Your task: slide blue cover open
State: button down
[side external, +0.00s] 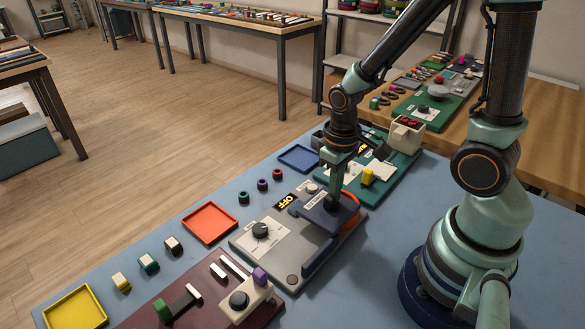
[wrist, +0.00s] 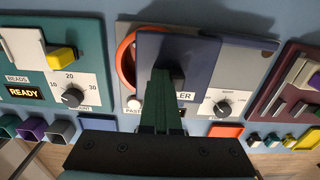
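The blue cover (side external: 312,212) is a flat dark blue plate on the grey panel (side external: 262,262). In the wrist view the blue cover (wrist: 205,58) lies over part of an orange ring (wrist: 124,62), whose left side shows beyond the cover's edge. The ring's edge also shows right of the cover in the side view. A small dark knob (wrist: 178,76) stands on the cover. My gripper (side external: 331,205) points down at the cover, and its green fingers (wrist: 160,82) reach the knob. The fingers overlap in both views, so their grip on the knob is unclear.
The grey panel carries a round dial (side external: 261,230) and an OFF display (side external: 285,202). A teal panel (side external: 402,160) with a yellow block (side external: 368,176) stands behind. A maroon panel (side external: 185,318) is in front. Red (side external: 210,222) and yellow (side external: 76,310) trays and small beads line the left.

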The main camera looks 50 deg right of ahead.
aim_at(318, 218)
jog(key=shift+a, duration=3.6)
jog(key=shift+d, duration=0.15)
jog(key=shift+d, duration=0.5)
notch_tip(318, 218, up, 11)
jog(key=shift+r, duration=0.1)
